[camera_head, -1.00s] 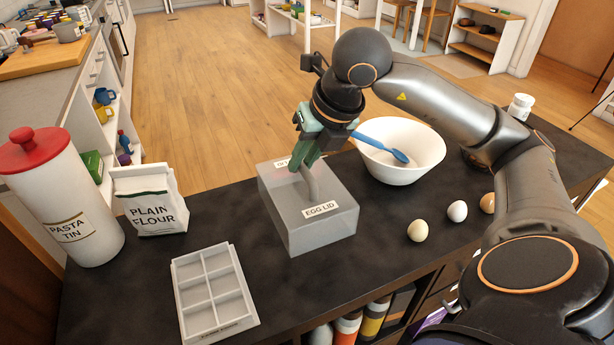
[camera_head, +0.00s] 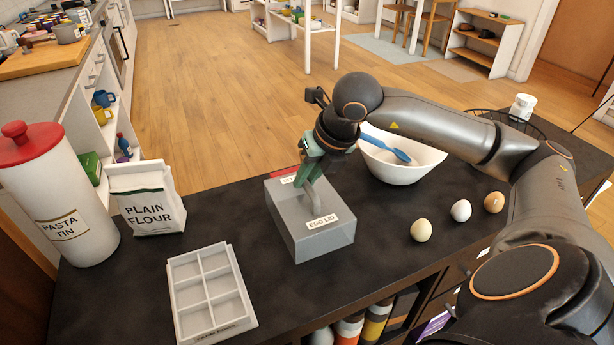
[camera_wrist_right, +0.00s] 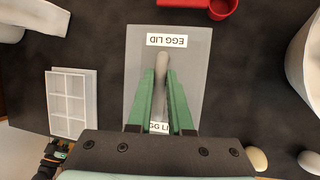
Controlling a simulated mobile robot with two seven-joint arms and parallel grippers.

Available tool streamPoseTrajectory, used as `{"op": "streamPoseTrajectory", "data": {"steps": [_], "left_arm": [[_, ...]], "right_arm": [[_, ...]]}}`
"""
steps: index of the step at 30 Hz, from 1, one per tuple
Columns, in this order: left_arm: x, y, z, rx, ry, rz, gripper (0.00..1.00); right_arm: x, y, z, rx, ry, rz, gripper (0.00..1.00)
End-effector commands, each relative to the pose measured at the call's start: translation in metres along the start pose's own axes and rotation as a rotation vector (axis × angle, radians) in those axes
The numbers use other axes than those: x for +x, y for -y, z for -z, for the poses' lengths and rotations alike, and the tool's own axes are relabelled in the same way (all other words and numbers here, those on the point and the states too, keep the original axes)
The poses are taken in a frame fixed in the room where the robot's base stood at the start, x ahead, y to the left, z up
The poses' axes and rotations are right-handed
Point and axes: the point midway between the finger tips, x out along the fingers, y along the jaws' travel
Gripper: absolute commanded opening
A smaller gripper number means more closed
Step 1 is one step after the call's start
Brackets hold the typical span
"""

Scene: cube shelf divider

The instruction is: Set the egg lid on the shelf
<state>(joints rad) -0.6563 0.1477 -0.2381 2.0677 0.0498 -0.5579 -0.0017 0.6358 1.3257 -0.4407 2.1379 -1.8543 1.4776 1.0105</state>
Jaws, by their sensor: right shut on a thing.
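The egg lid (camera_head: 325,237) is a grey box-like cover with an arched handle and an "EGG LID" label on top. It is over the middle of the dark counter. It also shows in the right wrist view (camera_wrist_right: 196,75), below the gripper. My right gripper (camera_head: 310,178) is shut on its handle; in the wrist view the green fingers (camera_wrist_right: 160,95) straddle it. I cannot tell whether the lid's underside touches the counter. In the wrist view a dark part with a greenish edge at lower left may be my left gripper (camera_wrist_right: 50,152); its jaws are not clear.
A divided white tray (camera_head: 208,291) stands left of the lid, flour (camera_head: 147,207) and pasta tin (camera_head: 70,205) behind it. A white bowl (camera_head: 402,168) and three eggs (camera_head: 461,211) are to the right. A red object (camera_wrist_right: 222,8) is behind the lid. Shelf compartments with jars (camera_head: 374,322) lie below the counter.

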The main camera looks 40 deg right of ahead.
Motion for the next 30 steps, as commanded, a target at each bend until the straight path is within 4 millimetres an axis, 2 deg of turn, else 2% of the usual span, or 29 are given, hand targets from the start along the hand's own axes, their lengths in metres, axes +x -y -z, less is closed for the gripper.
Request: {"op": "streamPoseTrajectory", "data": {"steps": [2,3,10,17,21,23,30], "left_arm": [[0.003,0.001,-0.004,0.0,0.001,0.001,0.5],[0.002,0.001,-0.003,0.0,0.002,0.001,0.5],[0.001,0.001,-0.004,0.0,0.005,0.001,0.5],[0.001,0.001,-0.005,-0.001,0.006,0.002,0.5],[-0.002,0.0,-0.002,-0.001,0.009,0.001,0.5],[-0.002,0.0,-0.002,-0.001,0.009,0.001,0.5],[-0.004,-0.001,0.0,-0.001,0.014,-0.001,0.5]], "right_arm": [[0.004,0.001,0.002,0.0,0.0,-0.001,0.0],[0.002,0.0,0.001,0.0,0.0,-0.001,0.23],[0.002,0.0,0.001,0.0,-0.001,-0.001,0.48],[0.002,0.0,0.001,0.0,-0.001,-0.001,0.48],[-0.005,-0.001,-0.001,0.0,0.001,0.0,0.48],[-0.013,-0.001,-0.001,0.0,0.001,0.0,0.48],[-0.067,0.0,-0.002,-0.002,0.005,0.001,0.48]]}}
